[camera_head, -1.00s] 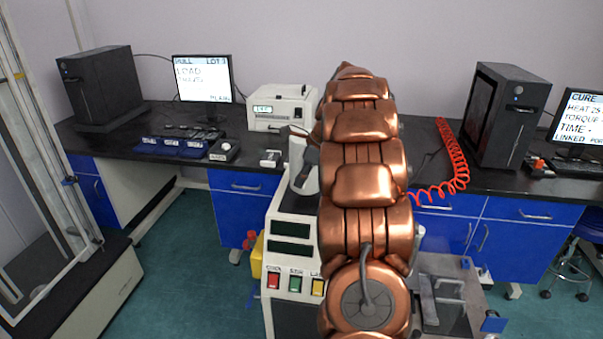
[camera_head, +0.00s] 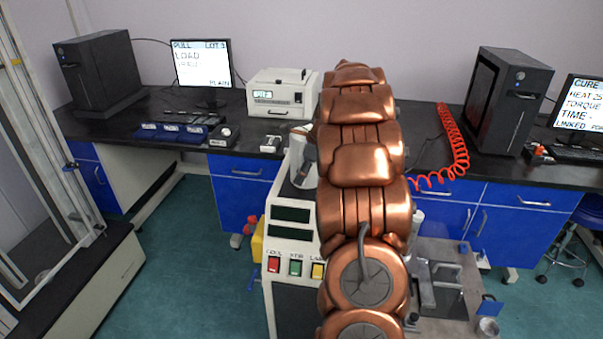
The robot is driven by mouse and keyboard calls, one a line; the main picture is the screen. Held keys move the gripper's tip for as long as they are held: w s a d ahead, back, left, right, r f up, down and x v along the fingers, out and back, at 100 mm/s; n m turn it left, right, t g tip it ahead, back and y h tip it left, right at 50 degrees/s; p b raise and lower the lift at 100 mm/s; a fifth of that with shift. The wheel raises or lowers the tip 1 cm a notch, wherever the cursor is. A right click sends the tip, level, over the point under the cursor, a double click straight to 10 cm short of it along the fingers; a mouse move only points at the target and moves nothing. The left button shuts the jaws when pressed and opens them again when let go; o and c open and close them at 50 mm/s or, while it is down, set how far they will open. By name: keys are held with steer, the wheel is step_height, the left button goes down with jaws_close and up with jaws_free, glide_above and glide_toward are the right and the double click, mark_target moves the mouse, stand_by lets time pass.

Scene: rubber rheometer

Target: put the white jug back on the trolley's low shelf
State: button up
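A white jug (camera_head: 299,166) shows at the left edge of my copper-coloured arm, above the dark top of a white machine with a button panel (camera_head: 290,234). Its right side is hidden behind the arm. A dark part of my gripper (camera_head: 311,151) shows beside the jug, but the fingertips are hidden, so I cannot tell whether they hold it. I cannot make out the trolley's low shelf.
A black bench (camera_head: 235,136) runs along the wall with a white instrument (camera_head: 284,92), monitors and black computer towers. A red coiled hose (camera_head: 457,150) hangs at right. A grey metal bench with fixtures (camera_head: 458,315) stands at lower right. Green floor is open at left.

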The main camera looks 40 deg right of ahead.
steer(key=shift+r, duration=0.1)
steer(key=b+v, duration=0.1)
steer(key=v, duration=1.1)
steer(key=shift+b, duration=0.4)
steer(key=s+a+f+n+g, duration=0.25)
steer(key=a+n, duration=0.35)
steer(key=a, duration=0.7)
steer(key=s+a+f+n+g, duration=0.1)
steer(key=s+a+n, duration=0.2)
steer(key=a+n, duration=0.75)
steer(key=s+a+f+n+g+h, duration=0.1)
steer(key=s+a+f+n, duration=0.3)
steer(key=s, duration=0.7)
steer(key=s+a+f+n+g+h, duration=0.1)
steer(key=s+a+f+n, duration=0.4)
steer(key=s+a+n, duration=0.3)
steer(key=s+a, duration=0.3)
steer(key=a, duration=0.1)
